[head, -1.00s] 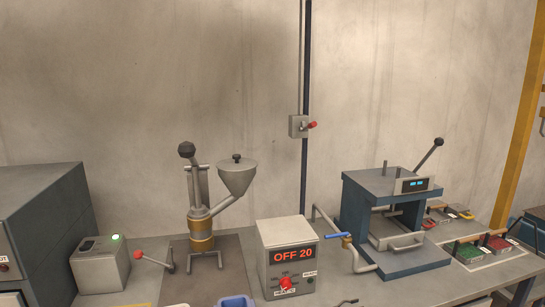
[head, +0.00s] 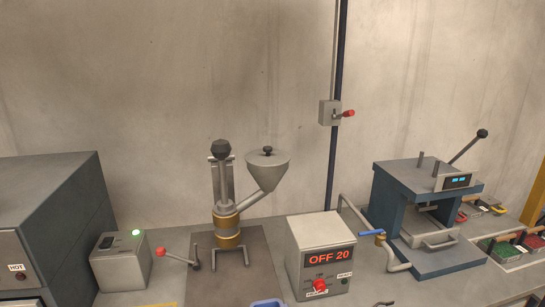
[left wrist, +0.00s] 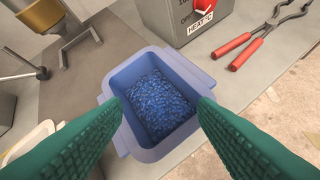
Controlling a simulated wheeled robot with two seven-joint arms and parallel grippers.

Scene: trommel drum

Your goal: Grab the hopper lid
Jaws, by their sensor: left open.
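The hopper lid (head: 267,151) is a grey disc with a dark knob, sitting on top of the cone-shaped hopper (head: 266,171). The hopper joins the upright barrel of the small moulding machine (head: 226,215) by a slanted tube. My left gripper (left wrist: 162,98) shows only in the left wrist view, with two green ridged fingers wide apart. It is open above a blue tub (left wrist: 120,140) of blue pellets (left wrist: 160,104), with nothing visibly held. The lid is not in the left wrist view. My right gripper is not in view.
A control box (head: 321,253) reading OFF 20 stands right of the machine. A small grey box (head: 119,264) with a green light and a red-knobbed lever (head: 160,253) are to its left. Red-handled pliers (left wrist: 258,40) lie near the tub. A blue press (head: 420,220) stands at right.

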